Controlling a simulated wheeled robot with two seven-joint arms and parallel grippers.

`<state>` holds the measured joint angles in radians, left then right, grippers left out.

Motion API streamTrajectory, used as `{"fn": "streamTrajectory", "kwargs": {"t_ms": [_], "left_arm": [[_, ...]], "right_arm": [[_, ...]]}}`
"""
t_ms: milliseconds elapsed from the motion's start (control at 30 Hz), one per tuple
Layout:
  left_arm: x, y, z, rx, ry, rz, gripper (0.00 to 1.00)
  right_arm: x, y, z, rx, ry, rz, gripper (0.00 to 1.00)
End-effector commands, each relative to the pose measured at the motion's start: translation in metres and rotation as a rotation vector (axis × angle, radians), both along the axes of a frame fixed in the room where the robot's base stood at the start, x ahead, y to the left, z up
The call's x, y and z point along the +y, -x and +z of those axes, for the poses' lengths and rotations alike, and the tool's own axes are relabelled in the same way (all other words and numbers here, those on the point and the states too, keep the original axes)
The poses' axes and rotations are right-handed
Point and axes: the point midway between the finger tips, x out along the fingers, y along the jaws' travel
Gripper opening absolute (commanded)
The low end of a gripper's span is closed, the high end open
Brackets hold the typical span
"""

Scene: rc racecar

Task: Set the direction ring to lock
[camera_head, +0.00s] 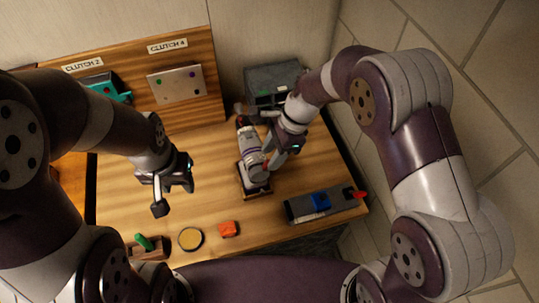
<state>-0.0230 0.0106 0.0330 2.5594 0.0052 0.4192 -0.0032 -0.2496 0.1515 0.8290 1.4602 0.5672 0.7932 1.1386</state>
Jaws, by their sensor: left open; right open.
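A purple and white upright tool-like body (249,142) stands in a dark base (252,191) in the middle of the wooden table. I cannot make out its direction ring or the ring's setting at this size. My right gripper (272,166) is beside the tool's right side, pointing down, open. It partly covers the tool, and I cannot tell whether it touches it. My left gripper (170,197) is open and empty above the left part of the table, apart from the tool.
A grey box (272,80) stands at the back. A grey block with a blue part (320,201) lies at right. An orange block (229,229), a yellow disc (190,239) and a green-handled item (144,242) lie near the front edge. A panel labelled CLUTCH 4 (176,84) stands behind.

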Motion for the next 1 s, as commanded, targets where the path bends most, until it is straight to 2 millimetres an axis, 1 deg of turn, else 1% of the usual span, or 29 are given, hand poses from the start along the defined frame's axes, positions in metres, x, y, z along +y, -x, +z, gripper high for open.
{"fn": "streamTrajectory", "kwargs": {"t_ms": [33, 200, 467, 500, 567, 600, 633, 867, 1000], "left_arm": [[0.000, 0.000, 0.005, 0.001, 0.000, 0.000, 0.43], [0.000, 0.000, 0.007, 0.001, 0.000, 0.000, 0.43], [0.000, 0.000, 0.006, 0.001, 0.000, 0.000, 0.43], [0.000, 0.000, 0.006, 0.001, 0.000, 0.000, 0.43], [0.000, 0.000, 0.006, 0.001, 0.000, 0.000, 0.43], [0.000, 0.000, 0.006, 0.001, 0.000, 0.000, 0.43], [0.000, 0.000, 0.007, 0.001, 0.000, 0.000, 0.43], [0.000, 0.000, 0.010, 0.001, 0.000, 0.000, 0.43], [0.000, 0.000, 0.025, 0.001, 0.000, 0.000, 0.43]], "right_arm": [[0.003, 0.001, -0.004, 0.001, -0.001, 0.000, 0.43], [0.008, 0.002, -0.018, 0.000, 0.000, 0.001, 0.43], [0.008, 0.002, -0.021, -0.003, -0.001, 0.001, 0.43], [0.008, 0.002, -0.021, -0.003, -0.001, 0.001, 0.39], [0.008, 0.002, -0.020, -0.003, -0.001, 0.001, 0.20], [0.008, 0.002, -0.020, -0.003, -0.001, 0.001, 0.07], [0.008, 0.002, -0.020, -0.003, -0.001, 0.001, 0.00], [0.009, 0.002, -0.018, -0.005, 0.007, 0.002, 0.00], [0.011, 0.003, -0.013, -0.014, 0.044, 0.005, 0.00]]}}
